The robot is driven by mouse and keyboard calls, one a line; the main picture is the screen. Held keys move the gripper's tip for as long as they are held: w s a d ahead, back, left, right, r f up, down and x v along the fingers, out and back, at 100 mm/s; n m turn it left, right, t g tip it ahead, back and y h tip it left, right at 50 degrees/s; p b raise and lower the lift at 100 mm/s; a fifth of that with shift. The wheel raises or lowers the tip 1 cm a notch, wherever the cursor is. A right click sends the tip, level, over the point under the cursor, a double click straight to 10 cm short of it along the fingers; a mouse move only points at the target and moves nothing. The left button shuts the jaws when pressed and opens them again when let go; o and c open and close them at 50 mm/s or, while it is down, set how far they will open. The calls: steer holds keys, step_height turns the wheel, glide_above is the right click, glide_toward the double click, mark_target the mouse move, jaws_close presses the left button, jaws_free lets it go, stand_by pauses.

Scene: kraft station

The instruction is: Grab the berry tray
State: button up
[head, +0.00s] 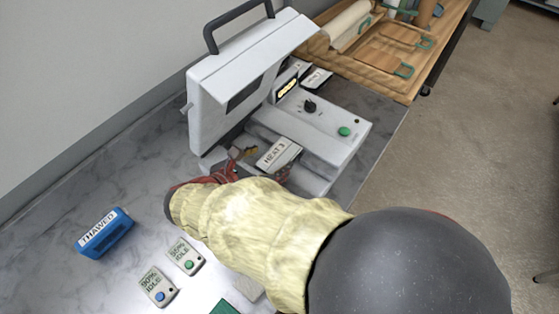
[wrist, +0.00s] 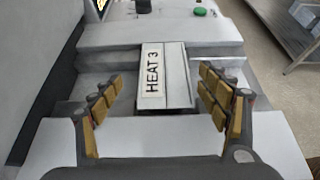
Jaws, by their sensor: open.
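No berries show, so I cannot tell for sure which item is the berry tray. A small tray-like box labelled HEAT 3 (head: 279,154) sits in the open white machine (head: 322,137). In the wrist view the HEAT 3 box (wrist: 166,80) lies straight ahead, label up. My gripper (wrist: 162,82) is open, with one padded finger on each side of the box and visible gaps between. In the head view my gripper (head: 264,165) is at the machine's front, partly hidden by my sleeved arm. A blue box labelled THAWED (head: 104,233) stands apart at the left.
The machine's handled lid (head: 225,80) stands raised on the left. Two small IDLE button boxes (head: 158,286) (head: 186,256) and a green item (head: 224,307) lie on the marble counter (head: 60,280).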

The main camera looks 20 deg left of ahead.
mark_target(278, 157)
steer(key=b+x, duration=0.1)
steer(key=x, duration=0.1)
steer(key=b+x, duration=0.1)
steer(key=x, duration=0.1)
steer(key=shift+d+f, duration=0.3)
steer(key=shift+d, duration=0.05)
steer(key=shift+w+f, duration=0.1)
steer(key=shift+w, duration=0.2)
steer(key=shift+c, duration=0.2)
steer(key=c, duration=1.4)
steer(key=shift+c, duration=0.2)
